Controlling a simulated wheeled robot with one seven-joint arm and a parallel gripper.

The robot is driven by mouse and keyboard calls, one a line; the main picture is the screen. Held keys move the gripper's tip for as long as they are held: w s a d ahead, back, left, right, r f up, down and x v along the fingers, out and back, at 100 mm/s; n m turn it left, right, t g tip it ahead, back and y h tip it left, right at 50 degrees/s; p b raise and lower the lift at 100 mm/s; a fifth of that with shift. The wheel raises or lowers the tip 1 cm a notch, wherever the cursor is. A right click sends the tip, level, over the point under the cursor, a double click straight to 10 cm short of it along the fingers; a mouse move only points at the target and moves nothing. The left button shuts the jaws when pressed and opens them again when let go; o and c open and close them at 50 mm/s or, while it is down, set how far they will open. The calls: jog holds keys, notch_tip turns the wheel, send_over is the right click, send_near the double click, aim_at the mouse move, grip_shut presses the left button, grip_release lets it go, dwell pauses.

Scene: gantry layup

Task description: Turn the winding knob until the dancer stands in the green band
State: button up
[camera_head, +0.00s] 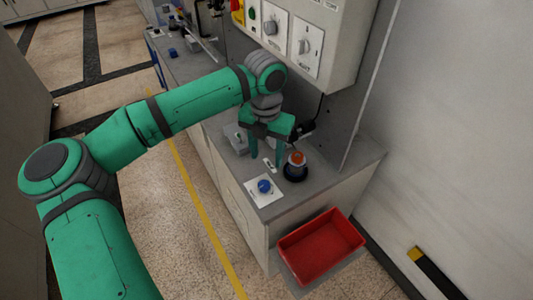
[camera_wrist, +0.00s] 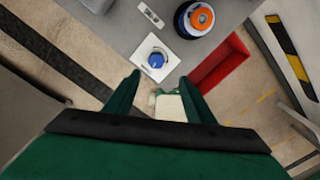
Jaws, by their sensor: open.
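A blue knob (camera_head: 264,186) sits on a white square plate on the grey bench top near its front corner. It also shows in the wrist view (camera_wrist: 156,60), just beyond my fingertips. An orange-topped round part on a dark base (camera_head: 296,165) stands behind it to the right, and in the wrist view (camera_wrist: 198,18) at the top. I cannot tell which knob is the winding knob. No dancer or green band can be made out. My gripper (camera_head: 268,160) points down over the bench, open, its two green fingers apart and not visibly holding anything.
A wall panel (camera_head: 334,20) with rotary switches and a green button hangs above the bench. A small plate with marks (camera_head: 269,165) lies behind the blue knob. A red bin (camera_head: 320,248) stands below the bench end. Floor at the left is clear.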

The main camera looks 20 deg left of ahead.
jog(key=shift+r, duration=0.1)
notch_tip(320, 180, up, 11)
jog(key=shift+f, duration=0.2)
dwell(0.5)
